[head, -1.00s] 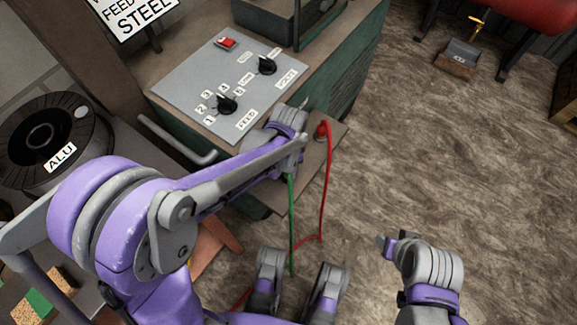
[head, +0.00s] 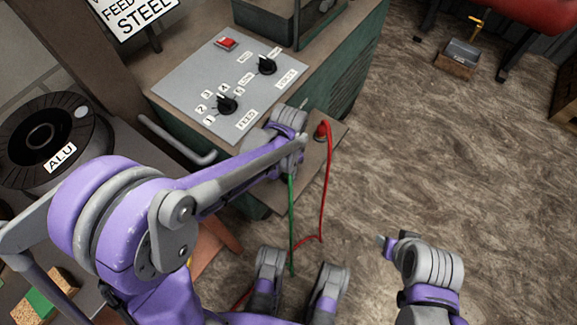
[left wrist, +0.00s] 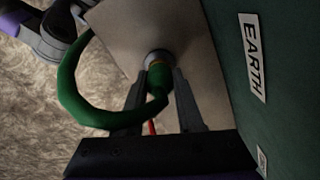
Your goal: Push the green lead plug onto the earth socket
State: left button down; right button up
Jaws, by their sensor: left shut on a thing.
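My left gripper (left wrist: 160,88) is shut on the green lead plug (left wrist: 158,80), one finger on each side of it. The plug's front end is at the round metal earth socket (left wrist: 157,57) on the plate. I cannot tell how deep it sits. The green lead (left wrist: 68,80) loops out to the left in the left wrist view and hangs down in the head view (head: 291,215). In the head view my left wrist hides the plug and socket. My right gripper (head: 386,244) is over the floor, away from the panel; its jaws are unclear.
An EARTH label (left wrist: 253,55) is on the green cabinet side. A red plug (head: 322,131) with a red lead (head: 329,180) stands on the plate (head: 318,160) beside my left gripper. A grey handle (head: 175,140) and control panel (head: 225,85) are close by.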

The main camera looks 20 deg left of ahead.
pick_arm(q)
jog(key=shift+f+b, duration=0.35)
jog(key=shift+f, duration=0.3)
jog(key=shift+c, duration=2.3)
grip_release()
jog(key=shift+r, duration=0.15)
notch_tip(320, 180, up, 11)
jog(key=p, duration=0.3)
jog(key=shift+f, duration=0.2)
